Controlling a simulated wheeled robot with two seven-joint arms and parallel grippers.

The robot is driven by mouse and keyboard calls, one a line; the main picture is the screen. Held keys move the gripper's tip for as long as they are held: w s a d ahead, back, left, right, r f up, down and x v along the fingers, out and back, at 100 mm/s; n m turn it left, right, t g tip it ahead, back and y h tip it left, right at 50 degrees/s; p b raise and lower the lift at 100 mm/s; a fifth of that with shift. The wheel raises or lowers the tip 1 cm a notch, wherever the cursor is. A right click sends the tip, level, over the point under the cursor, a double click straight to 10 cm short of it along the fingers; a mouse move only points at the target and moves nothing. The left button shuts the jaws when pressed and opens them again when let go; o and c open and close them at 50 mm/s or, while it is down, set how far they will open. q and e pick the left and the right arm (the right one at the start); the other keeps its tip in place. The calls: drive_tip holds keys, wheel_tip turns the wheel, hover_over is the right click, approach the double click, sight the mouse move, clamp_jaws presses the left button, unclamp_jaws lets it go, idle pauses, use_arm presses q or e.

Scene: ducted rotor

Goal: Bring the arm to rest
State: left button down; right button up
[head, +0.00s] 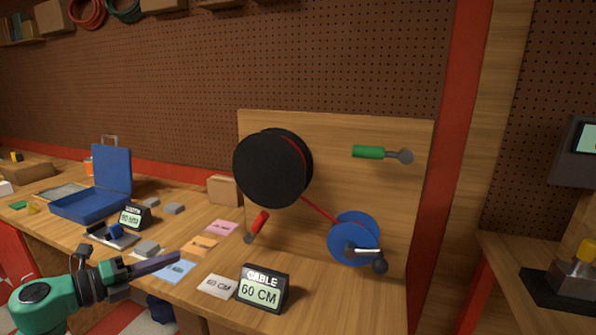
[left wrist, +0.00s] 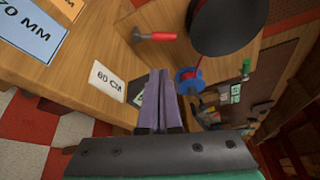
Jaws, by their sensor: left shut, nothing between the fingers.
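My left arm is green and comes in from the lower left in the head view. Its gripper (head: 157,263) has long purple-grey fingers that lie together, shut and empty, above the front of the bench near a blue card (head: 174,271). In the left wrist view the gripper fingers (left wrist: 160,100) are also together with nothing between them. My right gripper does not show.
A wooden bench (head: 330,297) holds a cable display (head: 262,289), several cards and an open blue case (head: 92,203). Behind it, an upright board (head: 335,135) carries a black reel (head: 270,170), a blue crank spool (head: 350,238) and a green-handled tool (head: 369,152).

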use_arm(q)
drive_tip(key=s+f+n+y, duration=0.3)
drive_tip(key=f+n+y, duration=0.45)
drive_tip(key=n, duration=0.55)
drive_tip(key=s+f+n+y, duration=0.4)
drive_tip(key=f+n+y, duration=0.2)
drive_tip(key=f+n, duration=0.45)
drive_tip(key=s+d+f+n+g+h, duration=0.1)
drive_tip(key=s+d+f+n+g, duration=0.25)
drive_tip(key=s, duration=0.55)
drive_tip(key=s+d+f+n+g+h, duration=0.25)
drive_tip(key=s+f+g, duration=0.2)
drive_tip(key=s, duration=0.35)
wheel_tip(320, 180, down, 21)
drive_tip(key=s+g+y+p, duration=0.1)
drive_tip(key=s+g+p, duration=0.1)
drive_tip(key=s, duration=0.1)
drive_tip(key=s+a+f+m+g, duration=0.1)
drive_tip(key=s+a+f, duration=0.2)
drive_tip(key=s+f, duration=1)
drive_tip(key=s, duration=0.3)
drive_tip(key=shift+p, duration=0.35)
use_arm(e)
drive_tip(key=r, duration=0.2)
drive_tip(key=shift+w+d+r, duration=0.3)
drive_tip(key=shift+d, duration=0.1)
